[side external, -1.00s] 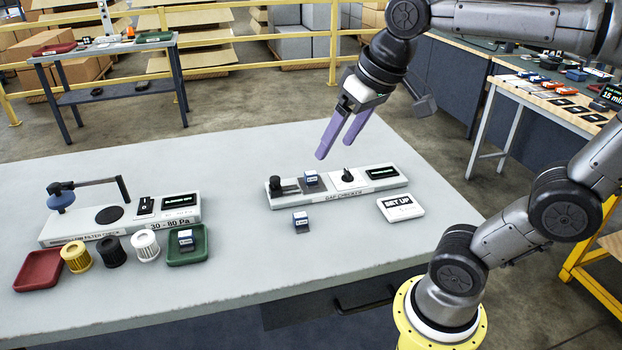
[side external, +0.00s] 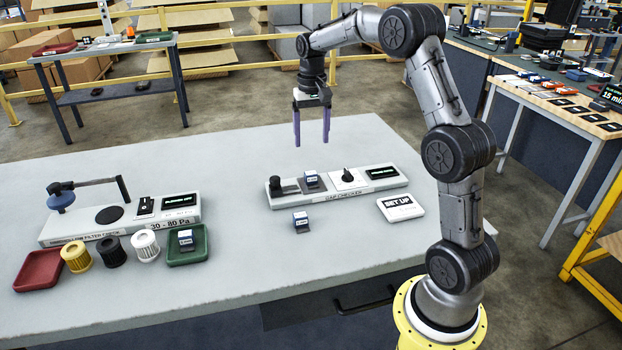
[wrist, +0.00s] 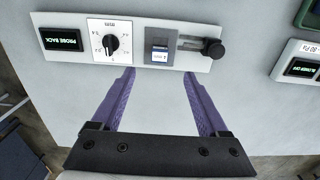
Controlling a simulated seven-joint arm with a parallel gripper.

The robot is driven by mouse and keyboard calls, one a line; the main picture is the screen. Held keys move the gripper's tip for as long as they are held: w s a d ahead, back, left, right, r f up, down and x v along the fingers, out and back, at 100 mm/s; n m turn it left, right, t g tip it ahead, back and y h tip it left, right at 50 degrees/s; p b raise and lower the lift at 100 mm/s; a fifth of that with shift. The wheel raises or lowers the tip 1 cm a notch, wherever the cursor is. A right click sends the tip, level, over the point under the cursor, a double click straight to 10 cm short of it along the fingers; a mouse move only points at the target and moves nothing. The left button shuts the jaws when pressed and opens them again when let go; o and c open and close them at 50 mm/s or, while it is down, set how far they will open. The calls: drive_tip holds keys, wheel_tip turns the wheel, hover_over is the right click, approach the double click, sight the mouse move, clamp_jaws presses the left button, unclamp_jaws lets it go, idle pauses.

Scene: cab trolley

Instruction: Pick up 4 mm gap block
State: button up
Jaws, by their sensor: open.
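Three small dark blocks with white-and-blue labels show in the side view: one (side external: 311,179) on the gap checker (side external: 335,191), one (side external: 300,222) on the bare table in front of it, and one (side external: 186,240) in the green tray (side external: 203,252). Their labels are too small to read, so I cannot tell which is 4 mm. My gripper (side external: 312,140) is open and empty, pointing down above and behind the checker. In the wrist view, its purple fingers (wrist: 159,75) are apart, with the checker's block (wrist: 160,47) beyond the gap between their tips.
The checker has a black dial (side external: 347,174), a display (side external: 383,172) and a black knob (side external: 275,185). At left stand a filter tester (side external: 75,233), a red tray (side external: 38,270) and several filters (side external: 76,257). The middle of the table is clear.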

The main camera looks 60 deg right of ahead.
hover_over(311, 173)
drive_tip(key=f, duration=0.6)
drive_tip(key=shift+s+a+f, duration=0.2)
drive_tip(key=shift+a+f, duration=0.05)
drive_tip(key=shift+f, duration=0.1)
drive_tip(key=shift+w+d+f, duration=0.1)
drive_tip(key=shift+f, duration=1.25)
drive_tip(key=shift+w+d+f, duration=0.1)
drive_tip(key=shift+f, duration=1.25)
clamp_jaws()
